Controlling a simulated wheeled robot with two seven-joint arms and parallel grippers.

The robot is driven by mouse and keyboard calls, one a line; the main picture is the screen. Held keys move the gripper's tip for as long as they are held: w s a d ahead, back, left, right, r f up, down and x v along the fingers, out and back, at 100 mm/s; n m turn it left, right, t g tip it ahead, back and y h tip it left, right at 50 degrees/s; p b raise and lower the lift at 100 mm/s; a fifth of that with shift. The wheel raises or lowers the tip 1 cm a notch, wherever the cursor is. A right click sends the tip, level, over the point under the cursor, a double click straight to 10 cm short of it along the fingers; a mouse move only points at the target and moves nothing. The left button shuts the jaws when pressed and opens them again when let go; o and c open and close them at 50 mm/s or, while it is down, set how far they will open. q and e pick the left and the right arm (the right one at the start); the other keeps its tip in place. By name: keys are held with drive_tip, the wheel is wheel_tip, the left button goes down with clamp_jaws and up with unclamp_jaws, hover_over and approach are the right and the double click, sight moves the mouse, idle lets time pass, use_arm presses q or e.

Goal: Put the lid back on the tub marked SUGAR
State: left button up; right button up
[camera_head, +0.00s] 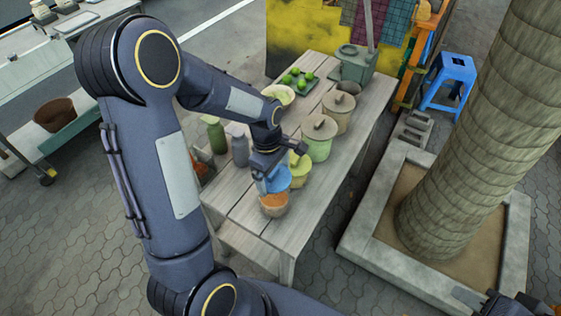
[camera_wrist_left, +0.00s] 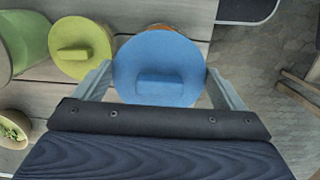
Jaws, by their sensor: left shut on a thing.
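My left gripper (camera_head: 271,170) is shut on a blue lid with a bar handle (camera_wrist_left: 158,65), its fingers at either side of the lid in the left wrist view. The blue lid also shows in the head view (camera_head: 277,181). It is close above a tub with orange-brown contents (camera_head: 273,204) at the table's near end; I cannot tell whether they touch. A strip of orange shows behind the lid in the left wrist view. No SUGAR marking is readable. Part of my right gripper (camera_head: 480,301) shows at the lower right; its jaws are unclear.
A lidded yellow-green tub (camera_head: 299,171) stands just behind, then a green tub (camera_head: 318,147) and tan tub (camera_head: 338,114). Bottles (camera_head: 217,136), a bowl (camera_head: 279,94), a lime tray (camera_head: 296,83) and a grey scale (camera_head: 354,67) share the wooden table (camera_head: 290,232). Its near right corner is clear.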

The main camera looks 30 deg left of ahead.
use_arm(q)
drive_tip(key=shift+s+f+b, duration=0.15)
drive_tip(key=shift+f+b, duration=0.5)
drive_tip(key=shift+f, duration=0.15)
drive_tip(key=shift+f+b, duration=1.85)
drive_tip(key=shift+f, duration=0.55)
drive_tip(key=shift+d, duration=0.2)
drive_tip(key=shift+f, duration=0.15)
drive_tip(key=o, duration=0.7)
drive_tip(key=shift+c, duration=0.2)
